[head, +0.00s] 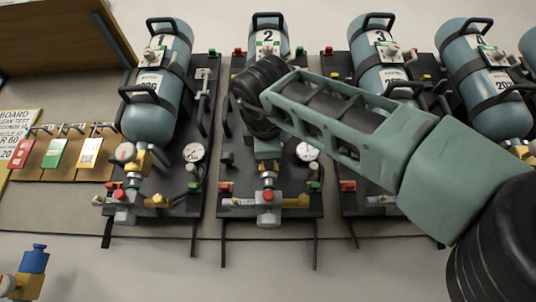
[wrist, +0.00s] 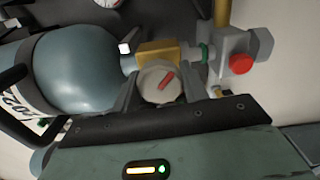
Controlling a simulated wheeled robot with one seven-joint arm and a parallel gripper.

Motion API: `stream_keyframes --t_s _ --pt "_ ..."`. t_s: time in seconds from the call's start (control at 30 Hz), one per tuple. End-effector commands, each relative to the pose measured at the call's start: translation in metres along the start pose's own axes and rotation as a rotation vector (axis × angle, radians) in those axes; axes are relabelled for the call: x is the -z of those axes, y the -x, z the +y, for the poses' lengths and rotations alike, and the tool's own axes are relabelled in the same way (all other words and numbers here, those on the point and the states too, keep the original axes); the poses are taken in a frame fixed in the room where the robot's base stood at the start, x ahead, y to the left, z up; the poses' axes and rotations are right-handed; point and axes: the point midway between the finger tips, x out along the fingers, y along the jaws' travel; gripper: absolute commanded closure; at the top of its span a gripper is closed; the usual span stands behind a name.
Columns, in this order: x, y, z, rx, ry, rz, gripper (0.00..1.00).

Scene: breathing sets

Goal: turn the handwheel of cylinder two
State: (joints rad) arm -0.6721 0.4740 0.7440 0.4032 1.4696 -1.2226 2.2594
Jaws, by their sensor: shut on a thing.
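Cylinder two (head: 268,38) is a blue-grey bottle on a dark backplate, largely hidden behind my arm in the head view. In the wrist view its rounded end (wrist: 85,70) lies to the left, joined to a brass valve (wrist: 158,54). The handwheel (wrist: 158,78) is a round, pale grey knob with a red mark slanting up to the right. My gripper (wrist: 160,92) is shut on the handwheel, with one dark finger on each side. The handwheel and fingertips are hidden by my arm in the head view.
Cylinder one (head: 152,110) stands left and cylinder three (head: 378,60) right, on their own backplates. A pressure gauge (head: 307,151) and a manifold with a red knob (head: 267,195) sit near cylinder two. Coloured tags (head: 55,153) hang at left.

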Motion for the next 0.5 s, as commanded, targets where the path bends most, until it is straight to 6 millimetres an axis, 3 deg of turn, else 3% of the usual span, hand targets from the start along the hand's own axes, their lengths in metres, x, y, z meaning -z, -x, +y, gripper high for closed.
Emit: stream_keyframes --t_s 0.2,0.5 --pt "0.0015 -0.0007 -0.0026 0.008 -0.207 0.001 0.79" --pt "0.0012 -0.0005 -0.0018 0.008 -0.319 0.0 0.79"
